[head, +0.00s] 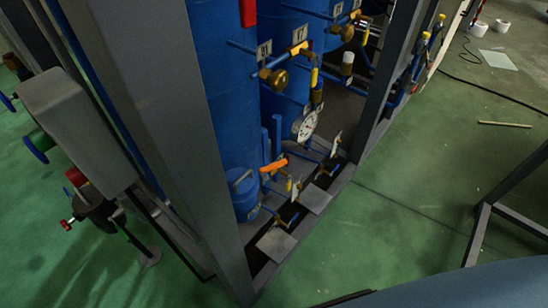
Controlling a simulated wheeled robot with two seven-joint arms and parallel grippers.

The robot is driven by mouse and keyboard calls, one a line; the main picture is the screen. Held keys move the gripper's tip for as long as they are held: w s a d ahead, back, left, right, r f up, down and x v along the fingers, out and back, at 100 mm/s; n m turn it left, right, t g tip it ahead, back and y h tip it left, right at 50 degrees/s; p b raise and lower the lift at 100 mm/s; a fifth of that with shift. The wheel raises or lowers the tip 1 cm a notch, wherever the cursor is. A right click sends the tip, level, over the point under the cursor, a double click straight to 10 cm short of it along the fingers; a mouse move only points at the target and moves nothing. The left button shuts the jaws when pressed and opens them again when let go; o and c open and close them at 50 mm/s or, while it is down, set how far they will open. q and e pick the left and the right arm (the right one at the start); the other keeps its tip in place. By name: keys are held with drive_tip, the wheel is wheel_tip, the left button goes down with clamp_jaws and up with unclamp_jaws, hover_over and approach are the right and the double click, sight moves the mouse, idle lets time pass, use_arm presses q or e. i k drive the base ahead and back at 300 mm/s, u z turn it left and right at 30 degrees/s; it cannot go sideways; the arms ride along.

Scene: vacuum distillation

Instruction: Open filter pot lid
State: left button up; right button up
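Neither of my grippers shows in the head view.
A thick grey post (165,120) stands in front, left of the pot. Tall blue tanks (222,95), brass valves (274,77), a white gauge (306,126) and an orange handle (273,166) crowd the frame. Green floor (410,200) is open to the right.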

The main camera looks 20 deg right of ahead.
sight(243, 186)
drive_tip(key=u, duration=1.55)
drive_tip(key=k, duration=0.8)
drive_tip(key=z, duration=1)
drive_tip(key=i, duration=0.5)
